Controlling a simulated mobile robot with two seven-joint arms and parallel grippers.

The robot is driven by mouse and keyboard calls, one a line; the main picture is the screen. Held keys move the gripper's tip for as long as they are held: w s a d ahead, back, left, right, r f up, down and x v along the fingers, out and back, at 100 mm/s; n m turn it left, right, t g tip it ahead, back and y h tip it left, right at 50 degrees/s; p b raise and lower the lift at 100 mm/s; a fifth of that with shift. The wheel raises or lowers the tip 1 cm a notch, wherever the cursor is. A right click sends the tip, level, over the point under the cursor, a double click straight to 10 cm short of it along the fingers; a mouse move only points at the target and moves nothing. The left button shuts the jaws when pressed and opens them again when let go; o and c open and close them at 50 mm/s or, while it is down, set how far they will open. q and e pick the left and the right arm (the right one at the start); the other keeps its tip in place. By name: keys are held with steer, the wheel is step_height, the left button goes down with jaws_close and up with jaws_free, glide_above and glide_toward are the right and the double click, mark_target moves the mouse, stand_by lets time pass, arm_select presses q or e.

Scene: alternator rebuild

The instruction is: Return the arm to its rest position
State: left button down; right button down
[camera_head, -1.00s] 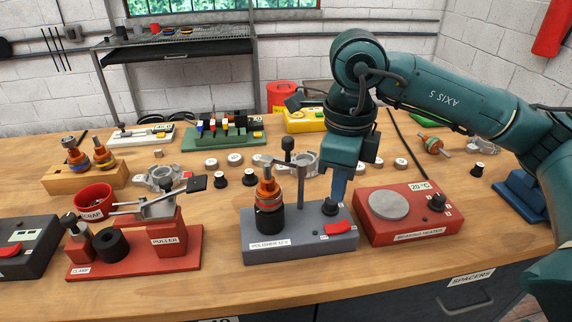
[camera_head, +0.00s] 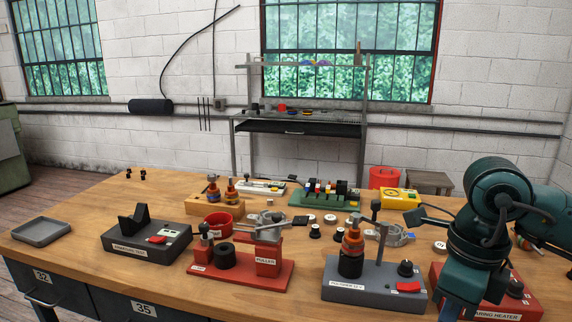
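My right arm comes in from the right in the head view. Its dark green wrist (camera_head: 478,235) stands over the left part of the red bearing heater (camera_head: 447,272). The fingertips are at or below the bottom picture edge, so I cannot see whether this gripper is open or shut. The grey polisher (camera_head: 345,290) is just left of this arm, with an orange and copper rotor (camera_head: 353,240) upright on it. The arm and the polisher's black knob (camera_head: 405,268) show a gap between them. My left gripper is not in view.
The red puller (camera_head: 240,272), the grey tester (camera_head: 145,245) and an empty grey tray (camera_head: 41,231) stand along the front left. A green rack (camera_head: 325,199), a yellow meter (camera_head: 398,199) and a red bin (camera_head: 384,178) are at the back. Bare wood lies around the tray.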

steer(key=s+a+g+y+p, duration=0.1)
steer(key=s+a+g+y, duration=0.2)
steer(key=a+y, duration=0.35)
steer(key=s+a+g+y+p, duration=0.1)
steer(key=s+a+g+y, duration=0.15)
steer(key=a, duration=0.75)
steer(key=w+a+r+m+t+y+p, duration=0.25)
steer(key=a+r+m+t+y, duration=0.4)
steer(key=m+y, duration=0.5)
steer(key=w+d+f+m+t+h+p, duration=0.1)
steer(key=w+d+f+m+t+h, duration=0.4)
steer(key=m+t, duration=0.5)
steer(key=w+d+f+m+t+h+p, duration=0.1)
steer(key=w+d+f+m+t+h, duration=0.4)
steer(key=m, duration=0.8)
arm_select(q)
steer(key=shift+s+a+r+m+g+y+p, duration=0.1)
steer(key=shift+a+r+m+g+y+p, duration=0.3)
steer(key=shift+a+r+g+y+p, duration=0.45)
arm_select(e)
steer(key=s+d+f+m+g+h, duration=0.2)
steer(key=s+f+m+h, duration=0.2)
steer(key=s+f, duration=0.3)
steer(key=s+d+f+m+g+h, duration=0.3)
steer(key=s+f, duration=0.4)
steer(key=f, duration=0.6)
steer(key=shift+d+f+m+h+b, duration=0.3)
steer(key=shift+m+h, duration=0.15)
steer(key=shift+m, duration=0.1)
